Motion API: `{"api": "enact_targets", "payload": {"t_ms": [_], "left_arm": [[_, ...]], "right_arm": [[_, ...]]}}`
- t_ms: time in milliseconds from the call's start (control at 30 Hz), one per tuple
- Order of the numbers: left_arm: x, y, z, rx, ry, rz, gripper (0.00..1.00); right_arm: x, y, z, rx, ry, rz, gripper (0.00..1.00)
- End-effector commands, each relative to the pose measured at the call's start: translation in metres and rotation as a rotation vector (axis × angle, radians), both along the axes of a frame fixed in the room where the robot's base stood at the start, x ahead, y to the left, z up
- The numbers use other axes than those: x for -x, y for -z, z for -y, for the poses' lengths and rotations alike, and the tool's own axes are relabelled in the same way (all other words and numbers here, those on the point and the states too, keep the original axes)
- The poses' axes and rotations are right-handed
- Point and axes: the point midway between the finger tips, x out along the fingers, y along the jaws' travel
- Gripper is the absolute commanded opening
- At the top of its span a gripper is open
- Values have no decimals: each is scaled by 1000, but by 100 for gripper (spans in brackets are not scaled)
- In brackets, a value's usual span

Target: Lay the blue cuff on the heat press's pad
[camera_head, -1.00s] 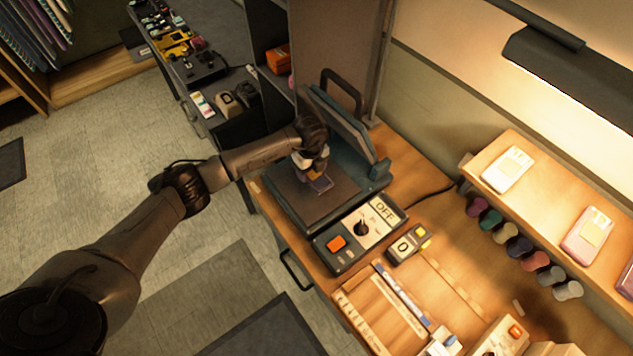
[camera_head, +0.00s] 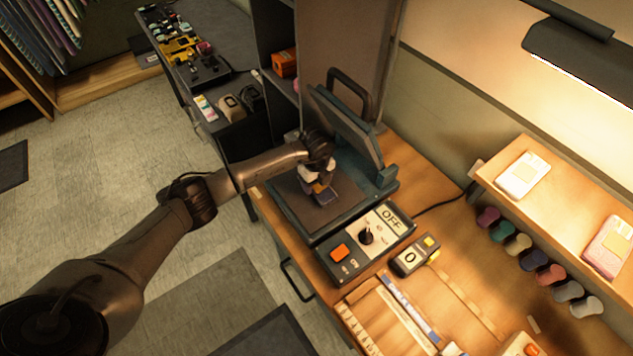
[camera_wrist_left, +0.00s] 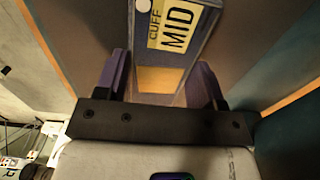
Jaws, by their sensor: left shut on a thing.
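The blue cuff (camera_head: 326,197) is in my left gripper (camera_head: 322,184), over the heat press's dark pad (camera_head: 293,200). In the left wrist view the cuff (camera_wrist_left: 172,52) carries a yellow label reading CUFF MID and lies between the purple fingers of the left gripper (camera_wrist_left: 163,78), which is shut on it. I cannot tell whether the cuff touches the pad. The heat press (camera_head: 385,172) stands with its upper plate (camera_head: 347,130) raised behind the gripper. My right gripper is not in view.
The press's control box (camera_head: 365,240) reads OFF and has an orange button. A small counter (camera_head: 412,254) showing 0 stands beside it. The raised plate bounds the space behind the pad.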

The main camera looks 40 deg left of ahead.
Motion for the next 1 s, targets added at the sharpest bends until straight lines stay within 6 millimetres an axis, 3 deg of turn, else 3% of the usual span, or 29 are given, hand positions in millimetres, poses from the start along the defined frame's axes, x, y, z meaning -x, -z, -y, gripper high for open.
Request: {"api": "enact_targets", "payload": {"t_ms": [67,100,367,700,1000], "left_arm": [[0,3,0,0,0,0,39],[0,3,0,0,0,0,64],[0,3,0,0,0,0,88],[0,-5,0,0,0,1,88],[-1,-48,-1,0,1,4,88]], "right_arm": [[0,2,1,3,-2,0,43],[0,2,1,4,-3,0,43],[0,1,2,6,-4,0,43],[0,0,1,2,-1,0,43],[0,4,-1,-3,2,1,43]]}}
